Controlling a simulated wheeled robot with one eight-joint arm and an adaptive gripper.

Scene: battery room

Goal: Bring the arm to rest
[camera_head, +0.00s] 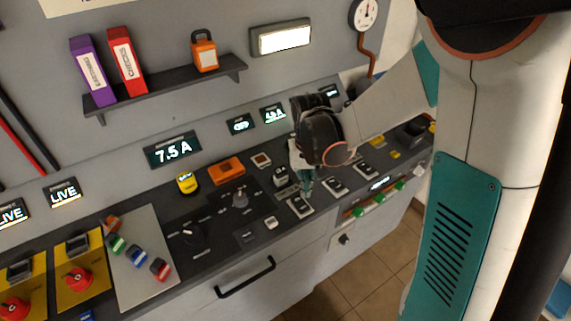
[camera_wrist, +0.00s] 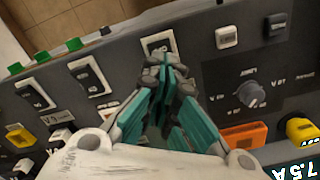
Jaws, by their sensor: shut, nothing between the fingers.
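My gripper (camera_head: 306,186) hangs low over the sloped control desk, just above a white rocker switch (camera_head: 300,205). In the wrist view my gripper (camera_wrist: 166,75) has its teal fingers together, with nothing between them. The same rocker switch (camera_wrist: 158,43) lies just beyond the fingertips there, partly covered; I cannot tell whether they touch. My arm (camera_head: 390,95) reaches in from the right, bent, and hides part of the desk and the back panel.
A rotary knob (camera_head: 240,198) and an orange block (camera_head: 226,170) sit left of my gripper. More rocker switches (camera_head: 335,187) and green buttons (camera_head: 379,198) lie to the right. A shelf (camera_head: 165,88) holds binders and an orange padlock (camera_head: 204,50). A drawer handle (camera_head: 245,278) juts from the front.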

